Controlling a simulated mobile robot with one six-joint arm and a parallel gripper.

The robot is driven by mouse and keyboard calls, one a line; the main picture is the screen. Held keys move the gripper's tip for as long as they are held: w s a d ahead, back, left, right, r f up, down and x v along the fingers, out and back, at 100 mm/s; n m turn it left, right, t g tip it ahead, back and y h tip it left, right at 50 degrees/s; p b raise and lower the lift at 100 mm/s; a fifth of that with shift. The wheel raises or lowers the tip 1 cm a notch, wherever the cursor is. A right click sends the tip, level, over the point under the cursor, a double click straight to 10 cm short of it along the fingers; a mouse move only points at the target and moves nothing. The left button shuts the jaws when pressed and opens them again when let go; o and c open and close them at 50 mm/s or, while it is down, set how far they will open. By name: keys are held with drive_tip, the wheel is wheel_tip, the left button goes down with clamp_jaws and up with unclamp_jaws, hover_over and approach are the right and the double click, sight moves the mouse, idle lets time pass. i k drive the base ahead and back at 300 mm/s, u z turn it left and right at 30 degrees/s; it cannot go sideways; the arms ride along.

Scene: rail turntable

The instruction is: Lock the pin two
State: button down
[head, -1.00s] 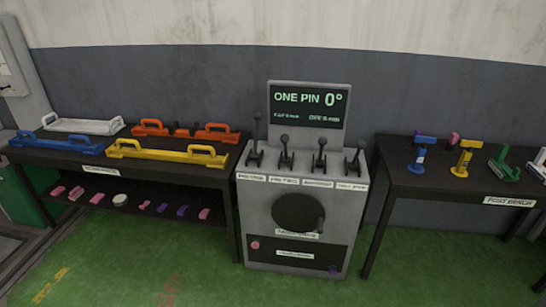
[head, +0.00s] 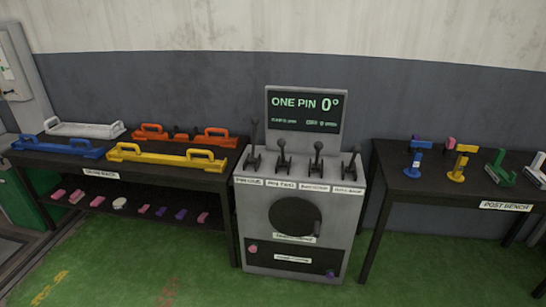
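A grey control console (head: 258,221) stands in the middle of the head view. Its screen (head: 304,110) reads "ONE PIN 0°", with smaller text too blurred to read. Several dark levers with round knobs stand in a row on top. The leftmost lever (head: 253,147) looks taller than the others. The second lever from the left (head: 281,155) stands above a label that seems to read "PIN TWO", though it is blurred. A dark round wheel (head: 294,216) is on the console front. My gripper is not in view.
A dark bench (head: 226,182) on the left holds coloured handled bars, with small pink and purple pieces on its lower shelf. A post bench (head: 440,190) on the right holds coloured tools. Green floor (head: 190,270) in front is clear.

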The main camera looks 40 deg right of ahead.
sight(281, 142)
drive_tip(key=z, duration=0.05)
drive_tip(key=i, duration=0.95)
drive_tip(key=u, duration=0.05)
